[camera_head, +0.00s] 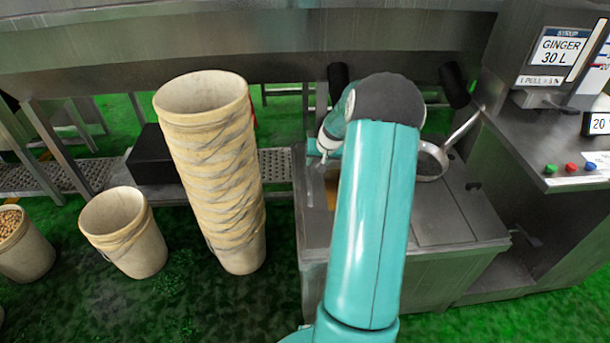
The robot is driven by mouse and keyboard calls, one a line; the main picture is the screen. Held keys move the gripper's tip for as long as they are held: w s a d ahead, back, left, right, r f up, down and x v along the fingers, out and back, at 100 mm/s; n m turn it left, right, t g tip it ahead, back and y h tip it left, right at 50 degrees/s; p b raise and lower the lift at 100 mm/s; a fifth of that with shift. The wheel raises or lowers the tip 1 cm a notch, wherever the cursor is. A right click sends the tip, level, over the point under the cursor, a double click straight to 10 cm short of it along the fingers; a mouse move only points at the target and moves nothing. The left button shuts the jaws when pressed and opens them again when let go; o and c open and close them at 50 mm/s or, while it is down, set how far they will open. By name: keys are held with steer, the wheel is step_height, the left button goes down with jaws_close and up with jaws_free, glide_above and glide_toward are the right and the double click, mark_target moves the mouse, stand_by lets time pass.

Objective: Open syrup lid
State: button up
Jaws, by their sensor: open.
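A steel tank (440,262) stands in the middle, beside the cabinet with the syrup sign (560,45). A flat steel panel (445,218) covers the right part of its top. A small amber patch shows on the left part of the top, just left of my arm. I cannot tell whether it is syrup in an opening, or which panel is the syrup lid. My teal arm rises in front of the tank and hides much of its top. A pale part of my arm shows left of the elbow.
A tall stack of beige buckets (220,150) stands left of the tank. A single bucket (125,232) and one with round pieces (25,250) stand farther left. Green floor lies in front.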

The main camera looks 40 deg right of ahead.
mark_target(309, 178)
steer(key=x, duration=1.2)
steer(key=shift+d+f, duration=0.1)
steer(key=shift+f, duration=0.15)
jaws_close()
